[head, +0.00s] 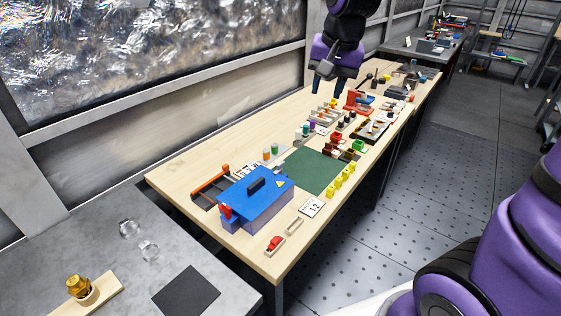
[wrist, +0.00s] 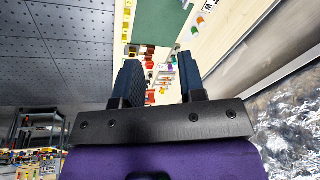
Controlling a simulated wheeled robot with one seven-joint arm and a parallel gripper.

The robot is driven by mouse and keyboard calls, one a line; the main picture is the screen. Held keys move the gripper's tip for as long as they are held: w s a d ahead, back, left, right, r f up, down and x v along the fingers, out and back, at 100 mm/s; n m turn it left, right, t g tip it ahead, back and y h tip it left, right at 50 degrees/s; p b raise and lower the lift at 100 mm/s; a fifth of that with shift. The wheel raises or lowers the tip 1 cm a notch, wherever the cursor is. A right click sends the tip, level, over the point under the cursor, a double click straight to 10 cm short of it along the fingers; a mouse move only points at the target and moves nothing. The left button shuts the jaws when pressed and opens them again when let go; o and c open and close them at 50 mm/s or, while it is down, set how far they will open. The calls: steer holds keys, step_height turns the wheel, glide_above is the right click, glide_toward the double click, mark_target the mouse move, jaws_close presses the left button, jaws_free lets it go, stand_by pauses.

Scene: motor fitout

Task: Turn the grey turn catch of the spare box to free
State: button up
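A blue box (head: 262,208) with a black handle and a yellow warning triangle on its lid stands at the near end of the wooden table. A red part sits at its left corner. I cannot tell whether this is the spare box, and I cannot make out a grey turn catch. My gripper (head: 329,88) hangs above the far half of the table, well away from the blue box. In the wrist view its two dark fingers (wrist: 161,78) stand apart with nothing held between them.
The wooden table (head: 185,171) carries a green mat (head: 310,170), yellow blocks (head: 338,187), a red device (head: 359,101) and several small parts. A grey table (head: 215,268) with clear pieces and a dark pad adjoins at front left. The floor (head: 420,200) at right is clear.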

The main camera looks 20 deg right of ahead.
steer(key=w+a+f+m+g, duration=0.1)
steer(key=w+a+f+m, duration=0.15)
steer(key=w+f, duration=0.65)
steer(key=m+g, duration=0.2)
steer(key=m, duration=0.1)
glide_toward(281, 163)
steer(key=shift+h, duration=0.3)
steer(key=f, duration=0.9)
steer(key=shift+a+f, duration=0.25)
jaws_close()
